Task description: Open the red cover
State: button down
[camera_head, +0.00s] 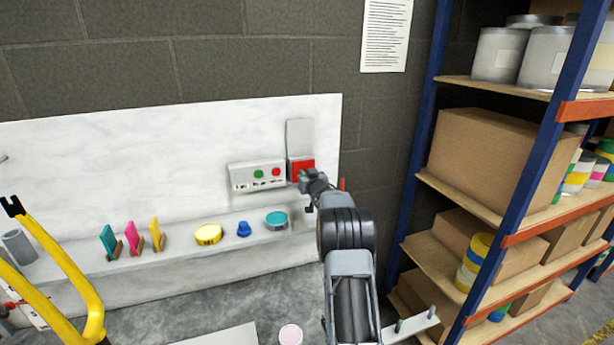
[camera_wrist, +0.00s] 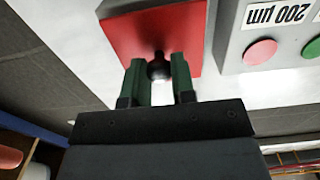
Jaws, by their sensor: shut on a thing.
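The red cover (camera_head: 301,166) is on a grey wall box (camera_head: 299,134), right of a button panel. In the wrist view the red cover (camera_wrist: 150,42) shows as a flat red plate with a dark round knob (camera_wrist: 158,68) near its lower edge. My gripper (camera_wrist: 158,72) has its two green fingers on either side of the knob and is shut on it. In the head view my gripper (camera_head: 307,177) is in front of the cover's lower part and hides some of it. The cover looks closed against its box; any slight gap cannot be told.
A button panel (camera_head: 257,175) with green and red buttons is just left of the cover. Below it, a ledge holds a teal tin (camera_head: 277,220), a blue knob (camera_head: 243,229) and a yellow tin (camera_head: 208,234). A blue-framed shelf (camera_head: 418,120) with boxes stands close on the right.

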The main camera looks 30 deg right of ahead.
notch_tip(320, 180, up, 9)
jog(key=p, duration=0.5)
jog(key=shift+p, duration=0.3)
jog(key=c, duration=1)
grip_release()
jog(key=shift+o, duration=0.2)
jog(key=shift+s+f, duration=0.1)
jog(key=shift+s, duration=0.05)
jog(key=b+v, duration=0.4)
jog(key=v, duration=0.9)
jog(key=shift+s+b, duration=0.3)
jog(key=shift+b, duration=0.05)
